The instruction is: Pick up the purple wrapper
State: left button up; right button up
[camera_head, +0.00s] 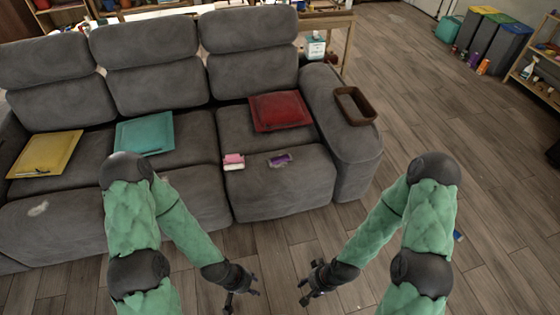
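A small purple wrapper (280,160) lies on the front part of the grey sofa's (300,188) right seat. A small pink and white item (234,161) lies to its left on the same seat. My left gripper (241,298) hangs low in front of the sofa, apart from the wrapper. My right gripper (305,292) is to the right of it, also low and apart from the wrapper. Both grippers are small and dark here, and I cannot tell how far their fingers are open. I see nothing held in either.
A yellow folder (46,152), a teal folder (144,133) and a red folder (279,110) lie on the seats. A brown tray (355,105) sits on the right armrest. Bins (500,45) and a shelf (543,75) stand at upper right. Wooden floor to the right is mostly clear.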

aim_at(285, 158)
jog(key=i+j, duration=0.15)
jog(key=i, duration=0.6)
jog(key=i+j+u, duration=0.1)
jog(key=i, duration=0.6)
